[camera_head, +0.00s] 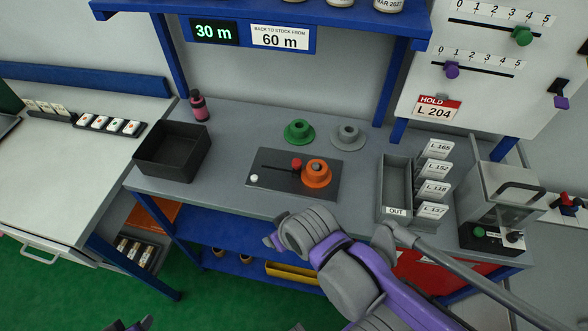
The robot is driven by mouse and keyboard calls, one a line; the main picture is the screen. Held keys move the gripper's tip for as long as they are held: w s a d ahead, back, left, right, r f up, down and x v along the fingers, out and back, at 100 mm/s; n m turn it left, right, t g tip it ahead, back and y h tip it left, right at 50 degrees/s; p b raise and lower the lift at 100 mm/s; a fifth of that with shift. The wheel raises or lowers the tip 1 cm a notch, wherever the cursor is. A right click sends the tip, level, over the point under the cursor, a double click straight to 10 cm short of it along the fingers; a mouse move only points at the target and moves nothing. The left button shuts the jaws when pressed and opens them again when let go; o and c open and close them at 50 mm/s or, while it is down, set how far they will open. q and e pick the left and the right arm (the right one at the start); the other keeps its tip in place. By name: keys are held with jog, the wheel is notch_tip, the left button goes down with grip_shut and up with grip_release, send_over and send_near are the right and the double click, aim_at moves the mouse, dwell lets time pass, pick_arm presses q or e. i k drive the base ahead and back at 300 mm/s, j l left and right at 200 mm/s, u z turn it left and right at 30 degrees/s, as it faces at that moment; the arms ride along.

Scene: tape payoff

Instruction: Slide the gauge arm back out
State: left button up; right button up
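A dark plate (275,190) lies on the grey bench top, with a slot running across it. A red knob (297,164), which looks like the gauge arm's handle, stands at the slot's right end, close beside an orange spool (318,181). A white round piece (254,178) is at the plate's left front. My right gripper (271,241) is in front of the bench edge, apart from the plate; its wrist hides most of its fingers. Only the tips of my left gripper (131,326) show at the bottom edge, far from the plate.
A green spool (298,131) and a grey spool (347,133) stand behind the plate. An empty black bin (151,165) and a pink bottle (200,106) are at left. An OUT tray (396,212), label cards and a grey machine (497,205) are at right.

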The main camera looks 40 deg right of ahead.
aim_at(296, 164)
jog(key=z, duration=0.4)
jog(key=l+z, duration=0.15)
jog(key=z, duration=0.6)
